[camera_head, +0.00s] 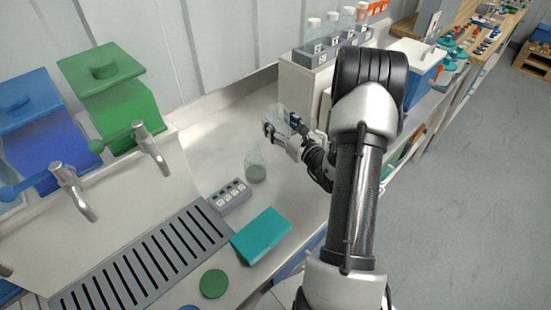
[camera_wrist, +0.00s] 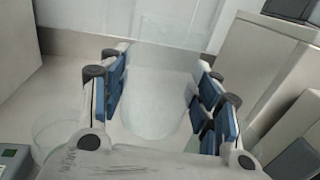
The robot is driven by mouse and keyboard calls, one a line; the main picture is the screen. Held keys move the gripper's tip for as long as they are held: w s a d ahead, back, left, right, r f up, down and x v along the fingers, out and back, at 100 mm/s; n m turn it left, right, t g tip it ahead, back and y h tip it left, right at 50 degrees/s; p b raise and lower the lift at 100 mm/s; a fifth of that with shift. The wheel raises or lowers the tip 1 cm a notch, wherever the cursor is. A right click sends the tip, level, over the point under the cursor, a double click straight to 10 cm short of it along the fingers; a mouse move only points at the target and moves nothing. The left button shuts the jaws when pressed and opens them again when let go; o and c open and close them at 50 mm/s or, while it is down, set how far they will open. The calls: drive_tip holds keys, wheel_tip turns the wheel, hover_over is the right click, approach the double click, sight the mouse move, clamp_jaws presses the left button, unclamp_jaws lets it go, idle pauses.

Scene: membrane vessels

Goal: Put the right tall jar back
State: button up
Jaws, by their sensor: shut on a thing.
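My gripper (camera_head: 282,132) is over the light counter. In the wrist view its blue-padded fingers (camera_wrist: 162,98) are on both sides of a clear, see-through tall jar (camera_wrist: 155,92), and it is shut on it. In the head view the held jar is faint and partly hidden by the fingers. A second clear jar (camera_head: 255,172), with greyish-green contents low in it, stands on the counter to the left of and below my gripper. A clear round rim (camera_wrist: 62,130) shows at lower left in the wrist view.
A grey block with several labelled slots (camera_head: 229,197) stands by the slotted drain grate (camera_head: 150,262). A teal box (camera_head: 261,236) and green disc (camera_head: 213,284) lie nearby. White-capped bottles (camera_head: 331,28) stand in a rack on a raised white unit (camera_head: 300,85).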

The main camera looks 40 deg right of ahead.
wheel_tip(320, 180, down, 12)
drive_tip(key=b, duration=0.3)
drive_tip(key=shift+a+f+b, duration=0.1)
drive_tip(key=shift+f+b, duration=0.1)
drive_tip(key=shift+b, duration=0.1)
drive_tip(key=shift+f, duration=0.25)
drive_tip(key=o, duration=0.9)
drive_tip(key=shift+c, duration=0.2)
drive_tip(key=shift+r, duration=0.1)
